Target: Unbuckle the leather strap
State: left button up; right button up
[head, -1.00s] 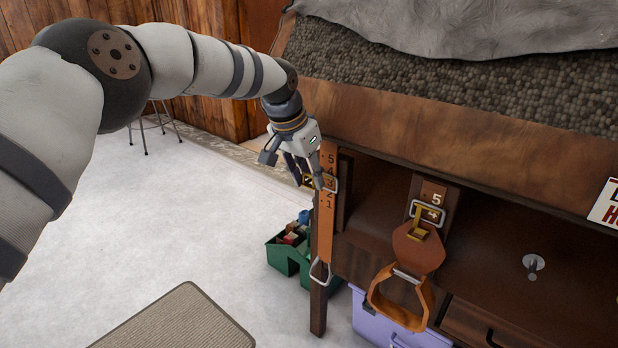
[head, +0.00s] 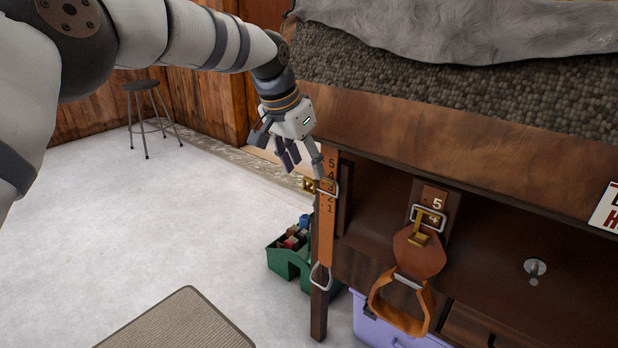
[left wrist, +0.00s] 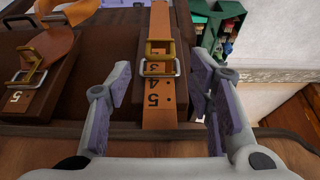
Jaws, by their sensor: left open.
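The leather strap (head: 328,235) is tan, numbered 5 to 1, and hangs down the front post of the dark wooden stand. Its buckle (head: 333,190) has a silver frame and a brass piece (head: 309,185) that sticks out to the left. My left gripper (head: 305,172) is open, just above and left of the buckle. In the left wrist view, the open fingers (left wrist: 160,105) stand on either side of the strap (left wrist: 160,112), with the buckle (left wrist: 147,68) farther out; nothing is between them but the view of the strap. My right gripper is not in view.
A second strap with a buckle (head: 428,218) and stirrup (head: 402,302) hangs to the right. A metal peg (head: 535,268) juts from the stand. A green caddy (head: 288,262), purple bin (head: 372,325) and stool (head: 146,112) stand on the floor. Open floor lies left.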

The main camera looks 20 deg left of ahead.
pick_arm(q)
jog(key=d+v, duration=0.1)
jog(key=v, duration=0.5)
jog(key=shift+s+a+r, duration=0.2)
jog(key=shift+a+r, duration=0.2)
jog(key=shift+a, duration=0.15)
